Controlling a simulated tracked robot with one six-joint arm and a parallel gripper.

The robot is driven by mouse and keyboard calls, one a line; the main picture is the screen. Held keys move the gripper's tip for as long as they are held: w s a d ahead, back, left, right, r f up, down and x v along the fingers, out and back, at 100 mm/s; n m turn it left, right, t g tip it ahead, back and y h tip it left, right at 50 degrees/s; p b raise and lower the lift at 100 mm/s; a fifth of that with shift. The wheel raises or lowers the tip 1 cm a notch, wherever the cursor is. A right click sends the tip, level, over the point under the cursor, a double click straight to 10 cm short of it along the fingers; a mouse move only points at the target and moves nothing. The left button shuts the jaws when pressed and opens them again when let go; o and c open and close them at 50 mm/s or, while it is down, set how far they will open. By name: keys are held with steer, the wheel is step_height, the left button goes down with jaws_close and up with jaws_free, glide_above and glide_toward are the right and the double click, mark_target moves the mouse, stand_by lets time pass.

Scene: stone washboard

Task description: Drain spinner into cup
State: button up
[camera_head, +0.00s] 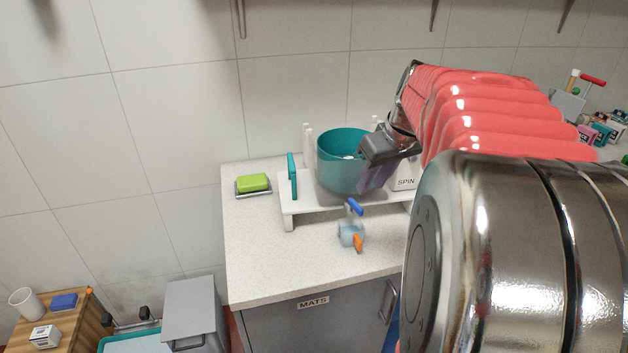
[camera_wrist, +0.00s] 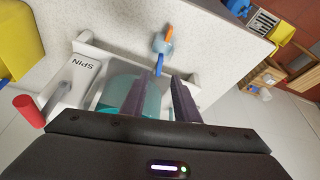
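The spinner is a teal bowl (camera_head: 342,160) on a white stand (camera_head: 300,206), with a white part marked SPIN (camera_head: 405,183) at its right. A blue lever or spout (camera_head: 355,207) shows at the stand's front. Just below it, a small clear bluish cup (camera_head: 347,234) with an orange part stands on the counter; it also shows in the wrist view (camera_wrist: 160,43). My gripper (camera_head: 376,180) is at the bowl's right side. In the wrist view its dark fingers (camera_wrist: 160,98) are apart, with teal bowl between them. Whether they touch the bowl cannot be told.
A green sponge or soap (camera_head: 253,182) lies in a dish at the counter's left. A teal upright piece (camera_head: 292,176) stands beside the bowl. The speckled counter (camera_head: 270,260) is clear at front left. A grey bin (camera_head: 192,308) stands left of the cabinet.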

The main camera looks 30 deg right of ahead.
mark_target(358, 206)
steer(key=x, duration=0.9)
steer(key=shift+w+f, duration=0.15)
steer(key=shift+f, duration=0.2)
steer(key=shift+c, duration=0.5)
jaws_close()
